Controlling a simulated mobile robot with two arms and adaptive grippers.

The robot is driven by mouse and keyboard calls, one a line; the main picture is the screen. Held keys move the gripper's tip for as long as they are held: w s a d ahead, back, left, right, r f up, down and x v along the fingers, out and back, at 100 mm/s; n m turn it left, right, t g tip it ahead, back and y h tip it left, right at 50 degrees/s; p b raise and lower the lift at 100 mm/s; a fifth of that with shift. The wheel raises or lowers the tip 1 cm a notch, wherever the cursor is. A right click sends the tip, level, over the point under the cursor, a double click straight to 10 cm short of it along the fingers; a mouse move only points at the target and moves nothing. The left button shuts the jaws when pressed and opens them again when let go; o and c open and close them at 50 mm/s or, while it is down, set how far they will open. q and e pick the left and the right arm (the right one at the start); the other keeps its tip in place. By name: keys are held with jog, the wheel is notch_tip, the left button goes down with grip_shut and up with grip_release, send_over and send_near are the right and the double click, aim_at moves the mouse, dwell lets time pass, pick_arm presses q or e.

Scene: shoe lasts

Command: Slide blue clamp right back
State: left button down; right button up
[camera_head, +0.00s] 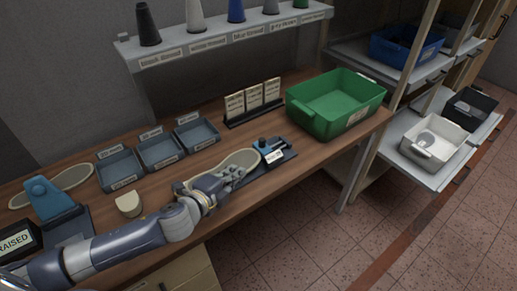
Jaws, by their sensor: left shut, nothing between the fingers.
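A small blue clamp (265,144) stands on a dark fixture (288,155) with a white label, at the right end of a pale sole-shaped piece (240,160). My left gripper (228,178) is shut and empty, at the near edge of the sole-shaped piece, to the left of the clamp and apart from it. The gripper and wrist hide part of the sole-shaped piece and what lies under it. The fingertips are small and hard to make out. My right gripper is not in view.
A green bin (335,102) stands behind the clamp at the right. Card holders (253,104) and grey trays (160,149) line the back of the bench. A larger blue press-like part (48,198) and a "RAISED" sign (18,242) are at the left.

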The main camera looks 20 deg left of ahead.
aim_at(266, 151)
pick_arm(q)
jog(key=shift+w+a+r+m+h, duration=0.2)
jog(key=shift+w+m+h, duration=0.2)
jog(key=shift+m, duration=0.4)
jog(key=p+x, duration=0.1)
jog(key=x, duration=0.3)
jog(key=p+x, duration=0.1)
jog(key=x, duration=0.4)
jog(key=r+p+x, duration=0.1)
jog(key=x, duration=0.3)
jog(key=shift+w+d, duration=0.15)
jog(key=shift+w, duration=0.35)
jog(key=w+d, duration=0.1)
jog(key=w, duration=0.1)
jog(key=w+d, duration=0.1)
jog(key=w+d+b, duration=0.1)
jog(key=w+d, duration=0.1)
jog(key=shift+w+d, duration=0.1)
jog(key=shift+w, duration=0.2)
jog(key=shift+s+r, duration=0.1)
